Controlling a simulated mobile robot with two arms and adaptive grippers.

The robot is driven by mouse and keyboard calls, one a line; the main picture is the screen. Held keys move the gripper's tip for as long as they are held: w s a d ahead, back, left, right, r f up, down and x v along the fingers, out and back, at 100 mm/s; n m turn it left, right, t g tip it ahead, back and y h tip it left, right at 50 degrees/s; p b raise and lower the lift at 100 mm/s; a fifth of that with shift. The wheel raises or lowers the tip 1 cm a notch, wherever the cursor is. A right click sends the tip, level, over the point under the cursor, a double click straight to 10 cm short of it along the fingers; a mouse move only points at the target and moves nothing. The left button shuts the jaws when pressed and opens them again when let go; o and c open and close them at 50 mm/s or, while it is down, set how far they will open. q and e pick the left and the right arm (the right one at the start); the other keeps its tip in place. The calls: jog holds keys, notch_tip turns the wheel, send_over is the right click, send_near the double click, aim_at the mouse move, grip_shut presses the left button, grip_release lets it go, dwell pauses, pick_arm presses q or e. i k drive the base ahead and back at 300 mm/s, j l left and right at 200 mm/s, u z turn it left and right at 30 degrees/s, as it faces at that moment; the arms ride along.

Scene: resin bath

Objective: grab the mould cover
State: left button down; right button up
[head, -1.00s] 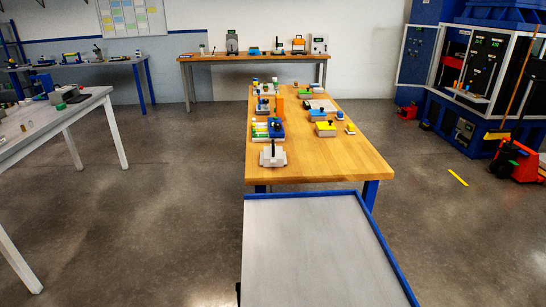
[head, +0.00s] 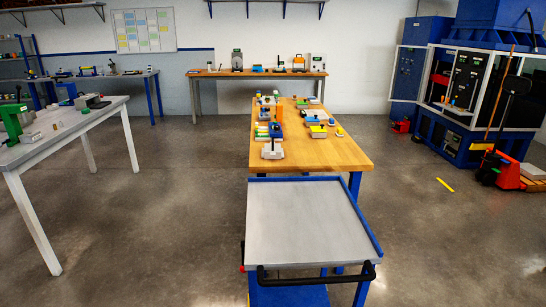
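I cannot pick out the mould cover for certain. Several small items stand on the wooden workbench (head: 335,158) in the middle, too small to name surely. Among them are a pale stand with a dark post (head: 272,152) at the near left, a yellow-topped block (head: 317,131) and a blue item (head: 276,130). Neither of my grippers shows in the head view.
An empty grey-topped blue trolley (head: 305,222) with a black handle (head: 315,278) stands before the workbench. A grey table (head: 75,135) is at left, a back bench (head: 260,74) behind, and a blue machine (head: 462,100) with a red pallet jack (head: 498,172) at right.

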aim_at(272, 150)
jog(key=k+z, duration=0.1)
jog(key=z, duration=0.35)
jog(key=k+z, duration=0.1)
jog(key=z, duration=0.4)
jog(key=k+l+z, duration=0.1)
jog(key=z, duration=0.35)
jog(key=i+j+z, duration=0.1)
jog(key=j, duration=0.45)
jog(key=i+j+z, duration=0.1)
jog(key=j, duration=0.4)
jog(key=i+j+z, duration=0.15)
jog(key=j, duration=0.4)
jog(key=i+j+z, duration=0.1)
jog(key=j, duration=0.45)
